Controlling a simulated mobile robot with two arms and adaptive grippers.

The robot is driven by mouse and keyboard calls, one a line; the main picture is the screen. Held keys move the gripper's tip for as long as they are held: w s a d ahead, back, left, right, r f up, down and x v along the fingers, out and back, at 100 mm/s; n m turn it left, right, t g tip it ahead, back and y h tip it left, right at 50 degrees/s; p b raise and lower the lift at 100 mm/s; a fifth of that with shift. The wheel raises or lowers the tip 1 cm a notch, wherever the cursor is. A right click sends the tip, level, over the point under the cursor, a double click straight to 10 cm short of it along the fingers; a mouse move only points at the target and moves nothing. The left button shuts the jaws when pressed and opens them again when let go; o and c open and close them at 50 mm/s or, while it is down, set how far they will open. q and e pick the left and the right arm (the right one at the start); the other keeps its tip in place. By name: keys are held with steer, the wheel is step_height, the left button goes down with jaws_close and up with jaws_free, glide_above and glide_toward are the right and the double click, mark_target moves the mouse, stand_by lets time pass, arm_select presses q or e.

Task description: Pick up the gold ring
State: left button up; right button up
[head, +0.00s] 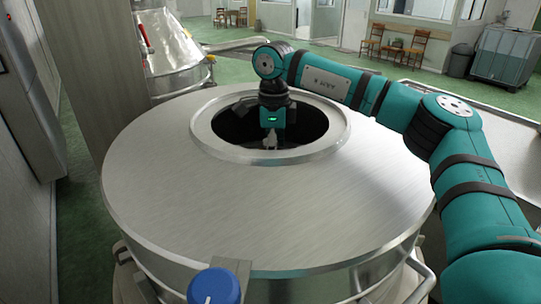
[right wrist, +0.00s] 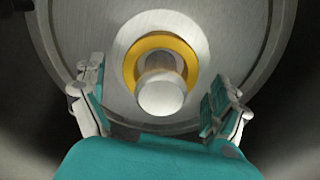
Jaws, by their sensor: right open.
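The gold ring (right wrist: 180,43) shows in the right wrist view. It lies around a metal post (right wrist: 161,92) with a rounded end, on a pale round surface inside the vessel. My right gripper (right wrist: 158,108) is open, with one finger at each side of the picture and the ring and post between and beyond them; it appears apart from both. In the head view my right gripper (head: 270,140) points down into the round opening of the large steel vessel (head: 150,165). The ring is hidden in that view. My left gripper is not in view.
A raised steel rim (head: 318,153) surrounds the opening and my right arm reaches over it. A blue knob (head: 215,287) sits at the vessel's front edge. A tall grey panel (head: 75,60) stands close at left. Another steel machine (head: 172,50) stands behind.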

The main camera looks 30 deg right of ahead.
steer(key=c, duration=1.4)
steer(key=shift+r, duration=0.1)
